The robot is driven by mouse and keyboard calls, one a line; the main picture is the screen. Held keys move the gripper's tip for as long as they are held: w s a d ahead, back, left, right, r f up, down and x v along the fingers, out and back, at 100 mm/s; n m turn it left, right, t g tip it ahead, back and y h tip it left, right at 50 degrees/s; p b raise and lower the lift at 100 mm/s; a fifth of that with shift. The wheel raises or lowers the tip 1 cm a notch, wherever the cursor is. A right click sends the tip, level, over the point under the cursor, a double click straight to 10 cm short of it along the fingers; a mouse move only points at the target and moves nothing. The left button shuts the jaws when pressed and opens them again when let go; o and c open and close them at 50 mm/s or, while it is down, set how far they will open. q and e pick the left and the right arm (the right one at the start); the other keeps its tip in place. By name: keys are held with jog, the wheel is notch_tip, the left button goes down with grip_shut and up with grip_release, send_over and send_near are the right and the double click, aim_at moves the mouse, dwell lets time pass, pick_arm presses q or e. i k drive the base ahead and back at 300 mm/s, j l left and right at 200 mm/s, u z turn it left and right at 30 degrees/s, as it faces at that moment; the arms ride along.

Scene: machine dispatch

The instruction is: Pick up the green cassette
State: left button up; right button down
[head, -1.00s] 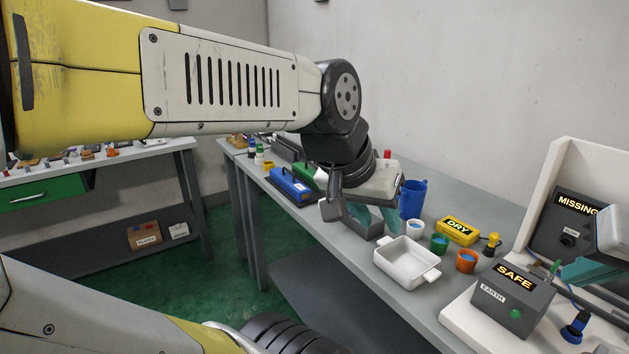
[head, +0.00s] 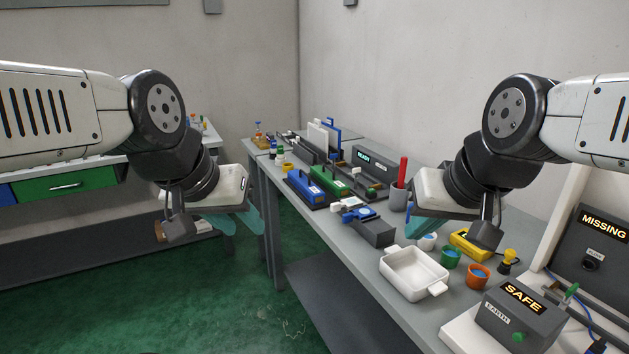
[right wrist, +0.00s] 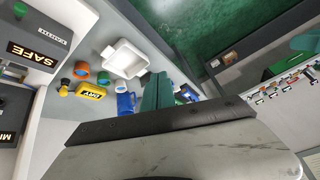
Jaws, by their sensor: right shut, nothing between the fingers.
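The green cassette (head: 329,179) lies on the bench beside a blue cassette (head: 303,186), towards the far part of the bench in the head view. Neither gripper touches it. My left gripper (head: 243,224) is open and empty, left of the bench edge and over the floor. My right gripper (head: 420,226) is shut and empty above the near part of the bench, to the right of the cassettes. Its teal fingers (right wrist: 158,92) lie together in the right wrist view, where I cannot make out the green cassette clearly.
A white tray (head: 413,274), a green cup (head: 451,257), an orange cup (head: 477,277) and a yellow DRY box (head: 466,243) stand near my right gripper. A grey block (head: 376,233) and a grey cup with a red item (head: 399,198) stand nearer the cassettes. A SAFE box (head: 516,312) is at right.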

aim_at(329, 180)
jog(key=i+j+z, duration=0.25)
jog(key=i+j, duration=1.15)
jog(key=j, duration=0.1)
